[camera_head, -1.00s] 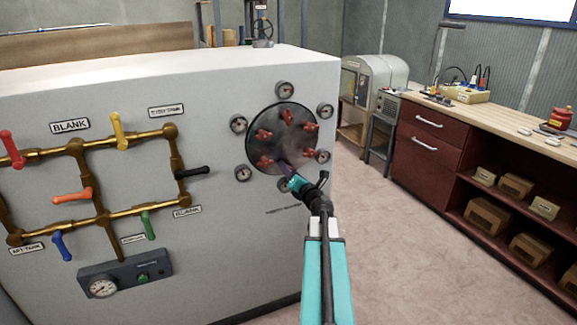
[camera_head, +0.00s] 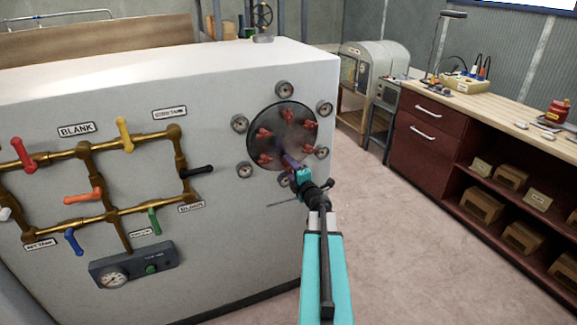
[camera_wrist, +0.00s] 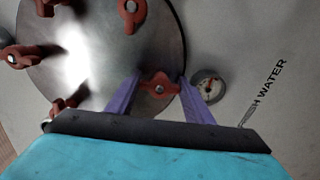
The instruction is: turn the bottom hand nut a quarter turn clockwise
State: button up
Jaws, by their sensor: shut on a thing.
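The round steel hatch cover (camera_head: 287,138) sits on the pale panel, with several red hand nuts around its edge. My gripper (camera_head: 288,158) reaches the cover's lower edge and hides the bottom hand nut in the head view. In the wrist view the purple fingers of my gripper (camera_wrist: 159,80) stand on both sides of the bottom hand nut (camera_wrist: 160,86), shut on its wings. The nut's wings lie roughly across that picture, from finger to finger. Another red nut (camera_wrist: 131,10) shows on the cover, clear of the fingers.
Small gauges ring the cover; one gauge (camera_wrist: 208,86) is close beside the right finger in the wrist view. Brass pipes with coloured valve handles (camera_head: 84,195) fill the panel's left. A workbench (camera_head: 480,105) stands at right, with clear floor between.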

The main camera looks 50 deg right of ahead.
jog(key=shift+w+a+r, duration=0.1)
jog(key=shift+w+r, duration=0.05)
jog(key=shift+r, duration=0.05)
jog(key=o, duration=1)
jog(key=shift+o, duration=0.2)
jog(key=shift+f, duration=0.15)
jog(key=v, duration=1.1)
jog(key=shift+s, duration=0.25)
jog(key=p, duration=0.2)
jog(key=shift+s+a+p, duration=0.1)
jog(key=shift+s+p, duration=0.25)
jog(key=shift+p, duration=0.05)
